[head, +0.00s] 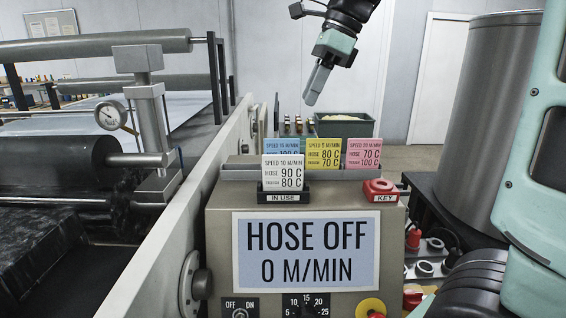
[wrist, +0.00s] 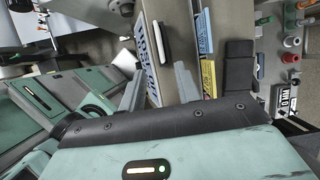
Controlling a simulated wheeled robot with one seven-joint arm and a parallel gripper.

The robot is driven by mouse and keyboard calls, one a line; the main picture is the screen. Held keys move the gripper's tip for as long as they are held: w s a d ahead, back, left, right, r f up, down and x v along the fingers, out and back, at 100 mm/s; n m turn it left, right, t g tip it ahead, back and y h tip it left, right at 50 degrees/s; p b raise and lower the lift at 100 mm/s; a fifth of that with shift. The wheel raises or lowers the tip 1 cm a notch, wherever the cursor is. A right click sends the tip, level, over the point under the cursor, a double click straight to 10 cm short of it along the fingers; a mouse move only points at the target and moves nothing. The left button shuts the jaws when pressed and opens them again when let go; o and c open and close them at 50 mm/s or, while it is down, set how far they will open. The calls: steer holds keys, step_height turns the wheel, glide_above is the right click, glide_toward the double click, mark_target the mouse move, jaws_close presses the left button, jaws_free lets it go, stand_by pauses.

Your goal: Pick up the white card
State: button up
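The white card (head: 283,172) reads "SPEED 10 M/MIN, HOSE 90 C" and stands upright in the dark "IN USE" holder (head: 309,195) on top of the control box. In the wrist view the white card (wrist: 163,42) shows edge-on as a thin pale strip. My gripper (head: 311,98) hangs above and behind the card row, pointing down, well clear of the cards. In the wrist view my gripper (wrist: 159,70) shows two grey fingers apart, with nothing between them.
Behind the white card, a grey rack (head: 240,172) holds blue (head: 284,147), yellow (head: 323,153) and pink (head: 363,153) cards. A red key block (head: 380,188) sits at right. A grey bin (head: 345,127) stands behind.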

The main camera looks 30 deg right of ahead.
steer(key=p, duration=0.2)
glide_toward(280, 165)
steer(key=x, duration=0.5)
steer(key=shift+w+d, duration=0.15)
steer(key=shift+w, duration=0.15)
steer(key=shift+p+x, duration=0.85)
steer(key=shift+x, duration=1.75)
steer(key=shift+s, duration=0.1)
jaws_close()
